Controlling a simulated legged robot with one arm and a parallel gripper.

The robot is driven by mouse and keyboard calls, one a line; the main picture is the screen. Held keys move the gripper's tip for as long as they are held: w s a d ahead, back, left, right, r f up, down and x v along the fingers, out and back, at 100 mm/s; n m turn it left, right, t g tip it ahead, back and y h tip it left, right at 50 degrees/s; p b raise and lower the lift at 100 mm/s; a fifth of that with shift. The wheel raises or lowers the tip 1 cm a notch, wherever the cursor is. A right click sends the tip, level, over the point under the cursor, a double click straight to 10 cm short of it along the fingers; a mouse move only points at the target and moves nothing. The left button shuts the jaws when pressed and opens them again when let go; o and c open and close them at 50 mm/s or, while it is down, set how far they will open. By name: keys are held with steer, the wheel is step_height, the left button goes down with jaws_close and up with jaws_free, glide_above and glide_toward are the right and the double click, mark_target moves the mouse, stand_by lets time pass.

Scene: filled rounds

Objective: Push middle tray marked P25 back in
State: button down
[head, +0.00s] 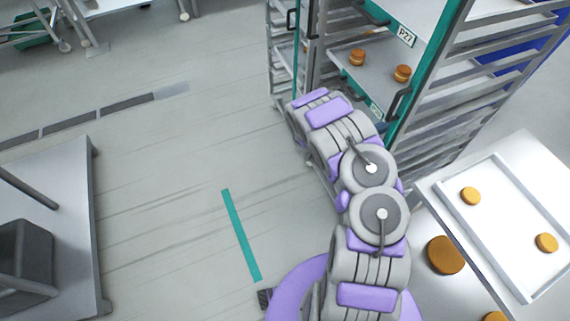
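A rack with teal edging (439,52) stands at the upper right. A tray (378,68) in it bears two orange-brown filled rounds, one round (357,57) at left and another round (402,73) at right. A small label (375,110) on its front edge is too small and partly hidden to read as P25. Above it is a tray (405,10) with a label P27 (406,36). My grey and purple arm reaches up from the bottom to the rack's lower left and covers part of it. My gripper's fingers do not show; the arm hides that end.
A white tray (497,166) with two rounds lies on a surface at right, close to my arm; a larger round (445,255) lies beside it. A grey table (75,190) with a dark box (25,258) stands at left. The floor between is clear, with a teal stripe (241,235).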

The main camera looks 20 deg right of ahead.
steer(key=shift+d+r, duration=0.15)
steer(key=s+a+p, duration=0.2)
steer(key=a, duration=1.1)
steer(key=shift+a+f+p, duration=0.2)
steer(key=shift+f+p, duration=0.1)
